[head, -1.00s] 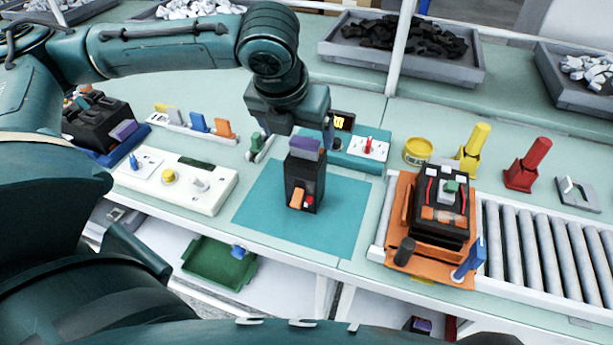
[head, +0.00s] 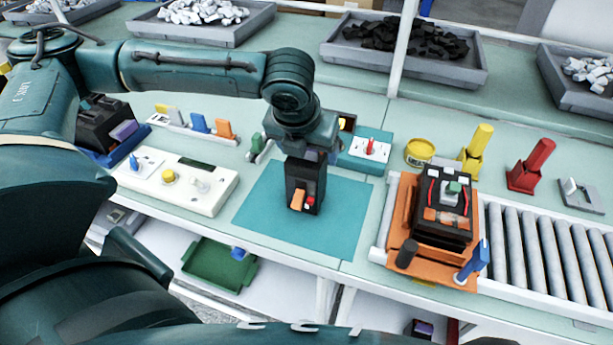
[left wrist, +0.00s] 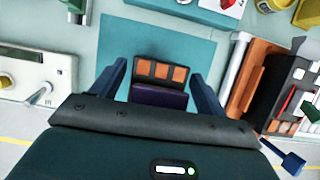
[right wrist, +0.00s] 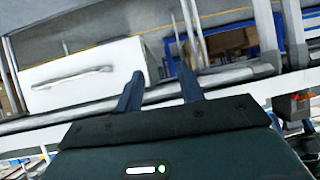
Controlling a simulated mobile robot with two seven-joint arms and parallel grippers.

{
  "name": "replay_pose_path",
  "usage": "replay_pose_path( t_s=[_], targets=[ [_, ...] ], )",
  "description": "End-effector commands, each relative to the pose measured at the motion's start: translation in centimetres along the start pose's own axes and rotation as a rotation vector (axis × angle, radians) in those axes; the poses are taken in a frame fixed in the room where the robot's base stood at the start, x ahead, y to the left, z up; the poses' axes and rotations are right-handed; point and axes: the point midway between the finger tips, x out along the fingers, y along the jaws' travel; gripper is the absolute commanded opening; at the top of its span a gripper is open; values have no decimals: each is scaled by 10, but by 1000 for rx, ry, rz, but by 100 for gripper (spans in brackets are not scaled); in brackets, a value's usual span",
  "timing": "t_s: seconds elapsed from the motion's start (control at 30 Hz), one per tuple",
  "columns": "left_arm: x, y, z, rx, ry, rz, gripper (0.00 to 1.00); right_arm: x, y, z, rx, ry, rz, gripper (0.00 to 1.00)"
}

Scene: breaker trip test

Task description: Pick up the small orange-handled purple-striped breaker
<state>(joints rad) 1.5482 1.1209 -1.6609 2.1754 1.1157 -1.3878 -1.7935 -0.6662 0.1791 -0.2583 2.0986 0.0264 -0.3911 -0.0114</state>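The small dark breaker (head: 299,187) with an orange handle and a red button stands upright on the teal mat (head: 343,215). In the left wrist view, the breaker (left wrist: 161,72) shows orange squares and its purple stripe (left wrist: 158,97). My left gripper (left wrist: 160,78) is open, pointing down over it, with one finger on each side and gaps visible. In the head view, my left gripper (head: 305,150) hides the breaker's top and purple stripe. My right gripper (right wrist: 160,76) is open and empty, away from the mat.
A larger breaker (head: 441,205) sits on an orange fixture (head: 402,215) beside a roller conveyor (head: 548,245). A white panel (head: 205,192) with knobs lies left of the mat. Another dark breaker with a purple patch (head: 104,130) is in a blue tray. A teal tester (head: 358,160) stands behind.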

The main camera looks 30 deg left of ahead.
Motion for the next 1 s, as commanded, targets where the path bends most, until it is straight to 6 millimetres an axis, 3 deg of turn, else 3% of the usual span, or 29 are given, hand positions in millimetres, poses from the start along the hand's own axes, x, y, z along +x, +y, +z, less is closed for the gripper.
replay_pose_path(
  t_s=[0.87,1.0],
  targets=[
    [0,0,0,-1,0,0,2,0,0,1,1,-3,1,38],
    [-1,0,1,-1,-3,-1,0,0,0,2,3,-4,1,38]
  ],
)
